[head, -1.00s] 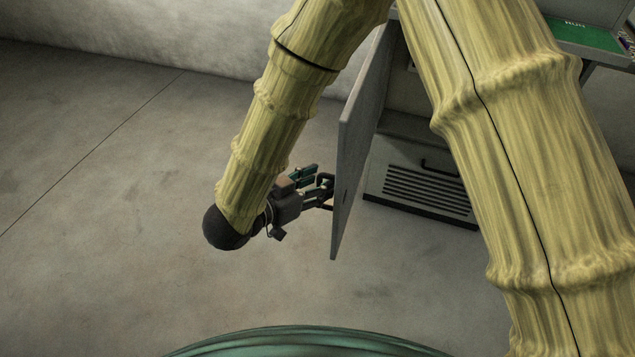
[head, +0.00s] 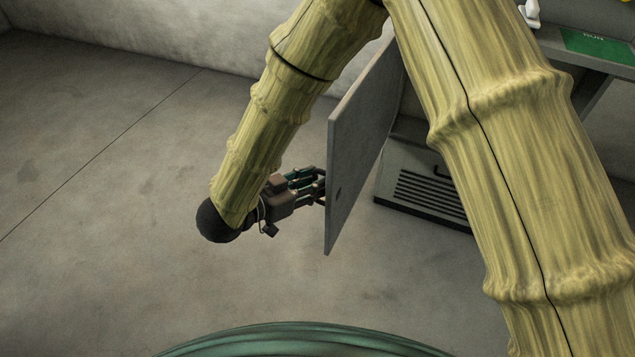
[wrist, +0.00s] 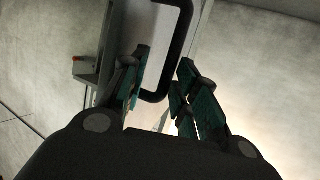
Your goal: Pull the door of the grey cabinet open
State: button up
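The grey cabinet (head: 408,132) stands right of centre in the head view, partly hidden behind my arm. Its grey door (head: 358,150) is swung well out, with one broad face showing. My gripper (head: 318,187) is at the left side of the door, and its fingertips are partly hidden by the door edge. In the wrist view, a black bar handle (wrist: 183,45) reaches down between the fingers of my gripper (wrist: 163,68). The fingers are apart with a visible gap around the handle. I cannot tell whether a finger touches the bar.
A louvred grey front (head: 428,192) with a dark handle sits low, right of the door. A table with a green panel (head: 597,46) is at the upper right. The floor (head: 110,180) left of my gripper is clear up to the wall.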

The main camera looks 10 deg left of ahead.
jog(key=a+b, duration=0.3)
jog(key=a, duration=0.5)
jog(key=shift+s+a+r, duration=0.15)
jog(key=shift+s+r, duration=0.15)
jog(key=shift+s, duration=0.05)
dwell(0.5)
dwell(0.6)
